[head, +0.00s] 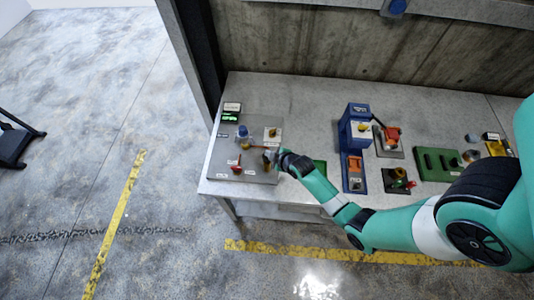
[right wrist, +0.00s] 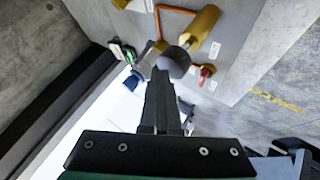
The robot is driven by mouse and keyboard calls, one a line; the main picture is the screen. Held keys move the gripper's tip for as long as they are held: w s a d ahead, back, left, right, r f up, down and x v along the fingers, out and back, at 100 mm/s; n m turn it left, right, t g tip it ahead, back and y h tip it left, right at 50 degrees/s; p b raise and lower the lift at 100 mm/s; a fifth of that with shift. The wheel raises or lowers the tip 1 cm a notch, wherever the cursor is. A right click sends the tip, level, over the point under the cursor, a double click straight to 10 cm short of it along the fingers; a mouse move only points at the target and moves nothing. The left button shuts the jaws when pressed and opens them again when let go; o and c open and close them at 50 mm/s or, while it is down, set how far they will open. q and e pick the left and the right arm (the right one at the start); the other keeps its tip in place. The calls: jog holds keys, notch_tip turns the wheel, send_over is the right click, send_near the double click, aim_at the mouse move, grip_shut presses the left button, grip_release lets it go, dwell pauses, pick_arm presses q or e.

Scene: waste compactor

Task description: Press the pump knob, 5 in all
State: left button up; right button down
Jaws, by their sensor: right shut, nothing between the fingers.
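My right gripper (head: 269,156) reaches in from the right over the grey panel (head: 257,172) at the table's left end. In the right wrist view its dark fingers (right wrist: 160,80) are shut and empty. Their tips are at or just beside a dark round knob (right wrist: 174,62) in front of a yellow cylinder (right wrist: 200,28). This looks like the pump knob, but I cannot read its label. I cannot tell whether the tips touch it. In the head view the gripper largely hides this spot. My left gripper is not in view.
The panel also bears a blue part (head: 242,131), a red valve handle (head: 237,168), a green-lit display (head: 230,116) and an orange pipe (right wrist: 176,10). Blue (head: 356,134), red-topped (head: 391,135) and green (head: 436,163) fixtures stand to the right. A concrete wall (head: 350,45) closes the back.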

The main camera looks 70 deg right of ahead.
jog(key=shift+f+b, duration=0.65)
jog(key=shift+f, duration=0.25)
dwell(0.3)
jog(key=shift+r, duration=0.15)
jog(key=shift+r+p, duration=2.25)
jog(key=shift+p, duration=0.05)
notch_tip(320, 180, up, 5)
jog(key=p, duration=0.5)
dwell(1.2)
